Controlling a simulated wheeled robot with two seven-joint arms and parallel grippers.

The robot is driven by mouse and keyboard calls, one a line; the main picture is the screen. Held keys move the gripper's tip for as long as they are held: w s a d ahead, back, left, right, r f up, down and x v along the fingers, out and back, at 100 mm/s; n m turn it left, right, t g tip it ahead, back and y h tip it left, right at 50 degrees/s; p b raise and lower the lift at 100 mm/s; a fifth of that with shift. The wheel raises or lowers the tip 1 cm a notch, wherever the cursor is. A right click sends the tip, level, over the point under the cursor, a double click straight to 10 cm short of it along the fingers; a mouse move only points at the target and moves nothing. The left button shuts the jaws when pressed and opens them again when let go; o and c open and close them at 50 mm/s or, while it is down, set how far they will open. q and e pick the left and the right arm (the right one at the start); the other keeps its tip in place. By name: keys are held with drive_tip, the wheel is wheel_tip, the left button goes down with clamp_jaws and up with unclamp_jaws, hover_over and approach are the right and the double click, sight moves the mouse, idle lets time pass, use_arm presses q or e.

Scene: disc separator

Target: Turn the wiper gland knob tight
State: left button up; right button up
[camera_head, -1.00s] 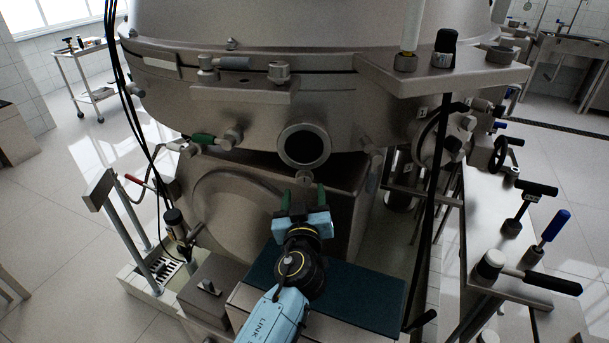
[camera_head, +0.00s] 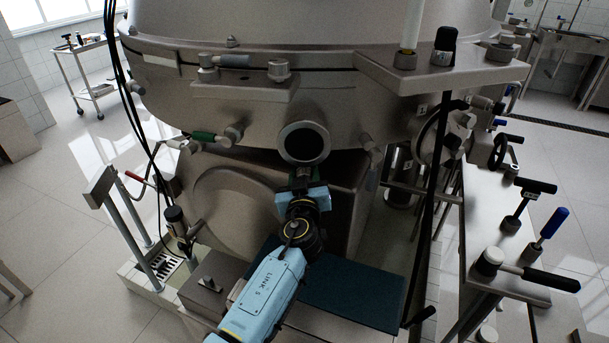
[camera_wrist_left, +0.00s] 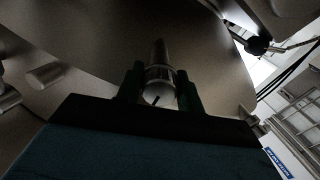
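A small metal cylinder, apparently the wiper gland knob (camera_wrist_left: 158,74), points toward the camera in the left wrist view, between the two dark green fingers of my left gripper (camera_wrist_left: 160,88). Its round end face shows. I cannot tell whether the fingers touch its sides. In the head view my left gripper (camera_head: 304,180) is just below the round port (camera_head: 304,144) on the separator's front, and it hides most of the knob there. My right gripper is not in view.
The big steel separator bowl (camera_head: 250,115) hangs right above the gripper. A blue-topped metal box (camera_head: 350,297) lies under my left arm. A black upright rod (camera_head: 434,200) and a bench with handled valves (camera_head: 520,220) stand to the right.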

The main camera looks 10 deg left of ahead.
use_arm(q)
drive_tip(key=c, duration=0.5)
